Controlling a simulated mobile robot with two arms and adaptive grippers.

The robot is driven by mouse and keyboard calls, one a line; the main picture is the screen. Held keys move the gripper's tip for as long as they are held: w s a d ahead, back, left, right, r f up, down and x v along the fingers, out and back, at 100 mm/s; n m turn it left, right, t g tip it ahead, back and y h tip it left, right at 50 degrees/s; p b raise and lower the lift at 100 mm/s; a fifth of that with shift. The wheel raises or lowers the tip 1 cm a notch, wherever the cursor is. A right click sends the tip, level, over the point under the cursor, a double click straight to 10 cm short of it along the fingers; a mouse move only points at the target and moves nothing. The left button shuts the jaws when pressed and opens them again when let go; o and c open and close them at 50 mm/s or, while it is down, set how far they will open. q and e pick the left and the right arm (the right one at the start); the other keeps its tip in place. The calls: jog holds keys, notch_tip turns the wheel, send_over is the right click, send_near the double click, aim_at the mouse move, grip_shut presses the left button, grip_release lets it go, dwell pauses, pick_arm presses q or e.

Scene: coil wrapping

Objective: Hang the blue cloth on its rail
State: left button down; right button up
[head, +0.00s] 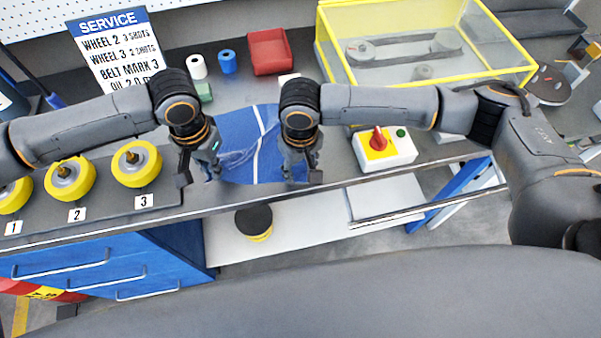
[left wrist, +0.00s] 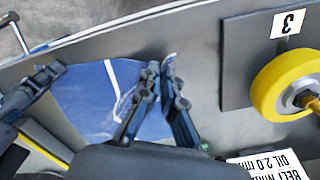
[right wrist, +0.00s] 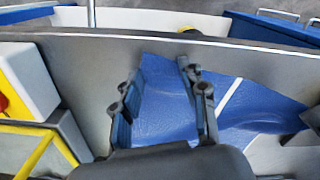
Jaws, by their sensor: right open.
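The blue cloth (head: 240,130) with a white stripe lies on the grey workbench, reaching its front edge; creases run toward its left side. My left gripper (head: 212,172) is at the cloth's left edge; in the left wrist view its fingertips (left wrist: 160,68) are close together, apparently pinching the edge. My right gripper (head: 300,176) is over the cloth's right part; in the right wrist view its fingers (right wrist: 162,75) are apart with blue cloth (right wrist: 165,105) beneath and between them. A silver bar (head: 430,207) runs below the bench front at right; it may be the rail.
Yellow wheels (head: 136,163) stand on a dark plate at left. A switch box with a red knob (head: 378,141) is right of the cloth. A yellow-framed clear case (head: 430,80), a red bin (head: 269,52) and small rolls (head: 228,62) are behind. A black-topped yellow item (head: 254,222) is on the lower shelf.

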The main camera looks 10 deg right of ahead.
jog(key=shift+f, duration=0.1)
grip_shut()
jog(key=shift+s, duration=0.1)
jog(key=shift+r, duration=2.6)
